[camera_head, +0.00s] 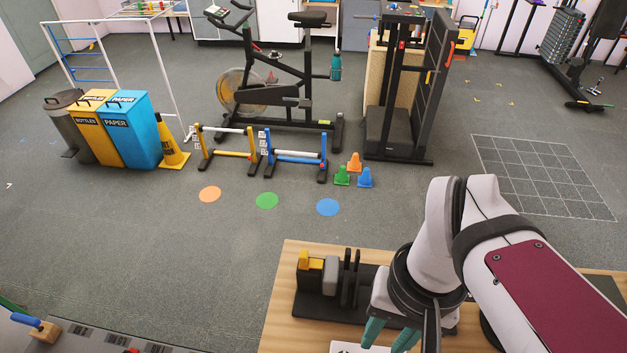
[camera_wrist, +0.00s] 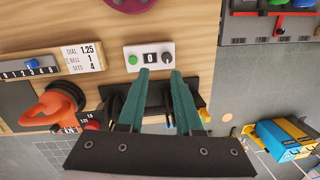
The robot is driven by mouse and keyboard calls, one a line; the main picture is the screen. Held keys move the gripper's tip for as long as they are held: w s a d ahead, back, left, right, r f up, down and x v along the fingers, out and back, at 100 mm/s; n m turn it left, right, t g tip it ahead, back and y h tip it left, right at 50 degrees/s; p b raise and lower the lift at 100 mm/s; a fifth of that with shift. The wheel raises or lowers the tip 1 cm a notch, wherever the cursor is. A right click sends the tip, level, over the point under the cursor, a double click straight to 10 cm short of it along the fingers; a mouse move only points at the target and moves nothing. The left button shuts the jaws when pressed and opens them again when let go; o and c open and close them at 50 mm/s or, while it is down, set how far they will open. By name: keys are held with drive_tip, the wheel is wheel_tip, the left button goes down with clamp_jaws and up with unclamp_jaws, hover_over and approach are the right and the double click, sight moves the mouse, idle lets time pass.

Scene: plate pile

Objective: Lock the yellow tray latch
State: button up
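A small yellow block, which looks like the yellow tray latch (camera_head: 304,259), stands at the left end of a dark tray (camera_head: 318,308) on the wooden table. A grey block (camera_head: 330,275) and upright dark plates (camera_head: 350,278) are beside it on the tray. I cannot tell the latch's exact position. My gripper (camera_head: 388,335) is to the right of and nearer than the latch, apart from it. In the wrist view, my gripper's teal fingers (camera_wrist: 159,74) are spread with nothing between the tips. They partly hide the tray (camera_wrist: 157,97). A bit of yellow shows beside the right finger.
In the wrist view, a white counter box (camera_wrist: 149,57) with a green button lies beyond the fingertips. An orange rounded object (camera_wrist: 55,107), a label card (camera_wrist: 83,56) and a numbered strip (camera_wrist: 28,70) are at left. Another bench (camera_wrist: 280,28) is at upper right.

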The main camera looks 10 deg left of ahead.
sight(311, 260)
drive_tip(key=w+a+r+n, duration=0.1)
drive_tip(key=w+a+n, duration=0.1)
drive_tip(key=w, duration=0.1)
drive_tip(key=w+a+n+h, duration=0.1)
drive_tip(key=w+n, duration=0.2)
drive_tip(key=w, duration=0.1)
drive_tip(key=w+a+r+n+h, duration=0.1)
drive_tip(key=w+a+n, duration=0.1)
drive_tip(key=w, duration=0.1)
drive_tip(key=shift+w+a+r+n, duration=0.2)
drive_tip(key=shift+a+r+n, duration=0.1)
drive_tip(key=shift+r+n, duration=0.1)
clamp_jaws()
drive_tip(key=w+a+f+n+h, duration=0.1)
drive_tip(key=w+a+f+n, duration=0.1)
drive_tip(key=a, duration=0.4)
drive_tip(key=w+a+f+n+h, duration=0.1)
drive_tip(key=w+a+n, duration=0.2)
drive_tip(key=a+n, duration=0.3)
drive_tip(key=w+a+f+n+t+h, duration=0.1)
drive_tip(key=w+a+f+n, duration=0.1)
drive_tip(key=a, duration=0.5)
drive_tip(key=shift+w+f+n, duration=0.35)
drive_tip(key=shift+w+n, duration=0.45)
drive_tip(key=shift+n, duration=0.2)
drive_tip(key=shift+d+f, duration=0.1)
